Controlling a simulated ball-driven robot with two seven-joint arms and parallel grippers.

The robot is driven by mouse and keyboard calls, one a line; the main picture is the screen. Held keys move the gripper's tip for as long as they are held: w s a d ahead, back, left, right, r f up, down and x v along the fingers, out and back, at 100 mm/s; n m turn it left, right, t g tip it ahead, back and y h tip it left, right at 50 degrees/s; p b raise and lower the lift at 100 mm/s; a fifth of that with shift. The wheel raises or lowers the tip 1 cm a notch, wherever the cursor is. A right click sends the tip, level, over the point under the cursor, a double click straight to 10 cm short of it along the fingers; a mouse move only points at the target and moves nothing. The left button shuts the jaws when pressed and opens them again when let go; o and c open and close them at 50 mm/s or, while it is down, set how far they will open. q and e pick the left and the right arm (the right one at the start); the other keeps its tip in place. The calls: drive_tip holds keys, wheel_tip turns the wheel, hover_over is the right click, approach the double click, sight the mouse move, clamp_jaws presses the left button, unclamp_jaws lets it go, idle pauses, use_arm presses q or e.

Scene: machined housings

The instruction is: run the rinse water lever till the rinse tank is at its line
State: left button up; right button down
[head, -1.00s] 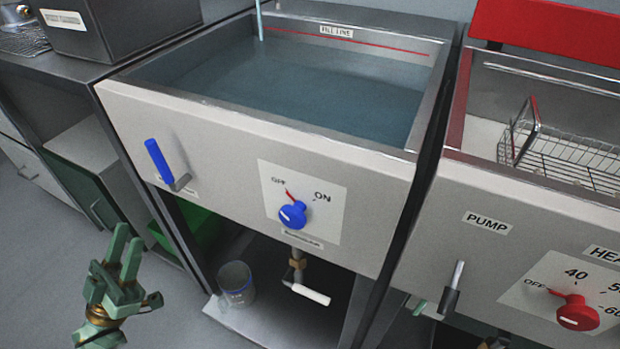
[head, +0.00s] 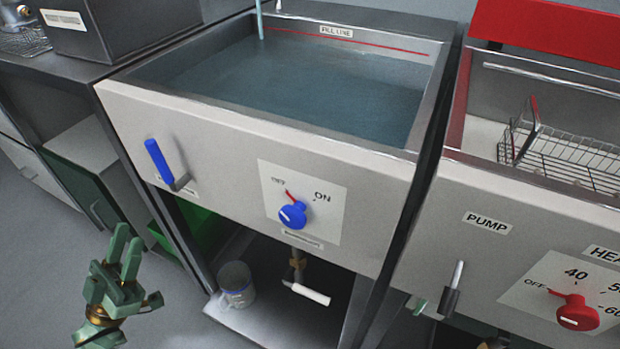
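The rinse tank (head: 409,155) holds blue water (head: 300,90), its surface below the red fill line (head: 390,47) on the back wall. A thin pale blue stream (head: 260,22) comes down into the water at the back. The blue-handled lever (head: 158,160) is on the left of the tank's front panel, its handle pointing up and slightly left. My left gripper (head: 129,244) is below and left of the lever, apart from it, empty, with its fingers a little apart. A small green piece (head: 417,305), perhaps of my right gripper, shows at the neighbouring unit's lower edge; the rest is hidden.
A blue knob (head: 292,215) on the panel points toward OFF. To the right stand a wire basket (head: 570,158), a pump lever (head: 452,290) and a red heat knob (head: 577,312).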

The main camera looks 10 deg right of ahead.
idle(0.4)
use_arm(q)
drive_tip(key=c, duration=0.3)
